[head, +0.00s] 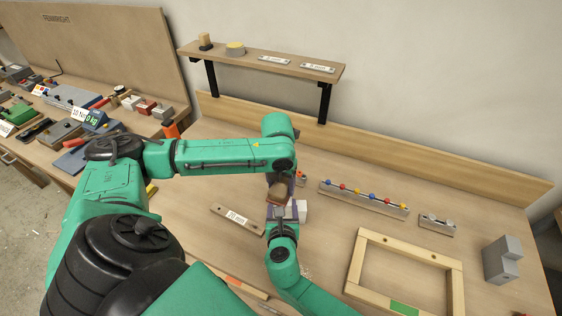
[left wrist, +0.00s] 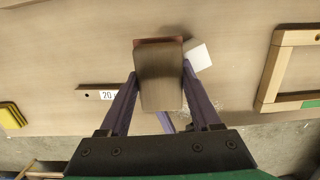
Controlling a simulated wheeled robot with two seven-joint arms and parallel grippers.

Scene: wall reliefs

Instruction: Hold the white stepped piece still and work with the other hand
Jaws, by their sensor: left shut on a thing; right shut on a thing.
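The white stepped piece (head: 302,211) stands on the bench in the middle of the head view, mostly hidden by my grippers. My right gripper (head: 285,216) comes in from below and is shut on it. In the left wrist view the white piece (left wrist: 199,56) shows beside a brown block. My left gripper (head: 279,184) is shut on this brown block (head: 278,195), which has a reddish underside. The block shows between the purple fingers (left wrist: 160,74) in the left wrist view. I cannot tell whether the block touches the white piece.
A plate marked 20 mm (head: 237,219) lies left of the grippers. A strip with coloured knobs (head: 363,198), a small grey holder (head: 436,224), a wooden frame (head: 405,245) and a grey stepped block (head: 500,260) are to the right. A shelf (head: 262,61) stands behind.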

